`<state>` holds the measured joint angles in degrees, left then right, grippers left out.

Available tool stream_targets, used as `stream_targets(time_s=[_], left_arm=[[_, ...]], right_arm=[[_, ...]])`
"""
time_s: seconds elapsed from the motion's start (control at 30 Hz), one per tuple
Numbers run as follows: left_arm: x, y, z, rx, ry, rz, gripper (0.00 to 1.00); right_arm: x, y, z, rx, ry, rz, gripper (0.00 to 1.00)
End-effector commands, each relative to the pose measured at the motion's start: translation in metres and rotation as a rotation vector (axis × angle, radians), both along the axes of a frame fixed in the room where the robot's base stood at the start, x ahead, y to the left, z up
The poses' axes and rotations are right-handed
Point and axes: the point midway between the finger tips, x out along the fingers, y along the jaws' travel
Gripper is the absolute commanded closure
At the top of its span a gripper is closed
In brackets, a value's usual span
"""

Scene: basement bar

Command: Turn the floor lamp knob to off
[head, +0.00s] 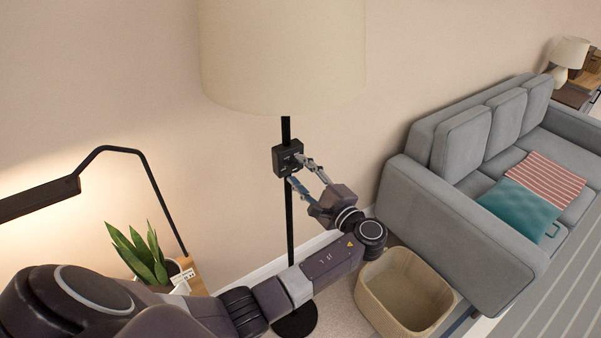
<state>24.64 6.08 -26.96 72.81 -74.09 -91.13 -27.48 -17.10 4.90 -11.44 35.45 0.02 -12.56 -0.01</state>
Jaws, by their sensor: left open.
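The floor lamp has a cream shade (283,55), a thin black pole (289,222) and a round dark base (296,319). A small black switch box (287,157) sits on the pole below the shade. My left gripper (295,170) is open at the front of the box, one fingertip near its right side and the other near its lower edge. The knob is largely hidden by the fingertips, and I cannot tell its setting or whether the fingers touch it. The shade shows no clear glow. My right gripper is out of view.
A grey sofa (425,215) with a teal cushion (519,208) and a striped cushion (545,178) stands at right. An empty wooden bin (395,290) is on the floor below my left wrist. A black desk lamp (40,198) and a potted plant (145,255) are at left.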

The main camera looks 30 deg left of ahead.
Motion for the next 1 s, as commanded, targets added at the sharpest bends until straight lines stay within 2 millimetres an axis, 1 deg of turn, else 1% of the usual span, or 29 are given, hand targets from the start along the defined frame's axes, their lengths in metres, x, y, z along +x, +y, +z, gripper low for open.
stream_targets(time_s=[0.17,0.4,0.5,0.6,0.77,1.0], left_arm=[[-0.008,-0.023,-0.001,-0.004,-0.001,-0.004,0.59],[-0.029,-0.071,-0.001,-0.004,0.001,-0.004,0.59],[-0.036,-0.087,-0.001,-0.003,0.001,-0.003,0.59],[-0.041,-0.1,-0.001,-0.001,0.002,-0.001,0.59],[-0.045,-0.109,-0.001,-0.001,0.001,0.0,0.59],[-0.046,-0.11,0.0,-0.001,0.001,0.0,0.59]], right_arm=[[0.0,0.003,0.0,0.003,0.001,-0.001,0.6],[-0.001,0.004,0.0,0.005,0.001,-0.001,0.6],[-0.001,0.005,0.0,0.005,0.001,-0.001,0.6],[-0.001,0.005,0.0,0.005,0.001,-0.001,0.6],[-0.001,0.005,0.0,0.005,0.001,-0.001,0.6],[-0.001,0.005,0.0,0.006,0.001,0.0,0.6]])
